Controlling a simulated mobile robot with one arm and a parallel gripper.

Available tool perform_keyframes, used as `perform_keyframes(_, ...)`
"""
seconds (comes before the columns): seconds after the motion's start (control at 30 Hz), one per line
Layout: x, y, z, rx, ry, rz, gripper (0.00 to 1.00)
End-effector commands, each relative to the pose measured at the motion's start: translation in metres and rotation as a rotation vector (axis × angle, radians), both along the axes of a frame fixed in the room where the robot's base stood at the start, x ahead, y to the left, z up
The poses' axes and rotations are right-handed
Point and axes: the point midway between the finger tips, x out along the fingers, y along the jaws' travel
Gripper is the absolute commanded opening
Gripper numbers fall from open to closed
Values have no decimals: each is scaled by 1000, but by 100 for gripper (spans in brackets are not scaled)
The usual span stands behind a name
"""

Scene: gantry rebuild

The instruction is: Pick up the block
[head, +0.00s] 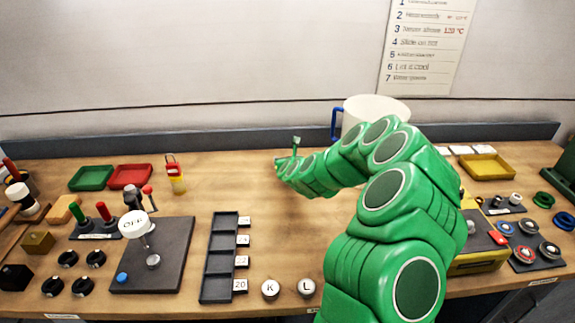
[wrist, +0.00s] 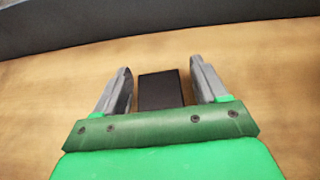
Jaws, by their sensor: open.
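A dark, nearly black block (wrist: 161,91) lies on the wooden surface in the wrist view. My gripper (wrist: 160,66) is open, with one grey finger on each side of the block and a visible gap to each. The block's near end is hidden by the gripper's green body. Whether the fingers are down at the block's height I cannot tell. In the head view my gripper (head: 288,160) is at the back middle of the bench, and I cannot make out the block there.
A white mug-like container (head: 375,108) with a blue handle stands behind my arm. A red tray (head: 130,176) and a red-and-yellow padlock-like item (head: 175,175) are to the left. A black slotted rack (head: 219,260) stands in front. The bench just left of my gripper is clear.

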Motion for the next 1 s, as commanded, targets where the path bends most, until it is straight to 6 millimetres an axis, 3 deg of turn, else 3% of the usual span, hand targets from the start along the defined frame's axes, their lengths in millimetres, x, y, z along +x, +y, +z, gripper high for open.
perform_keyframes(0.37,5,1,-2,1,0,2,72)
perform_keyframes(0.83,5,1,-2,0,0,1,3)
perform_keyframes(1.0,5,1,-2,0,0,1,0)
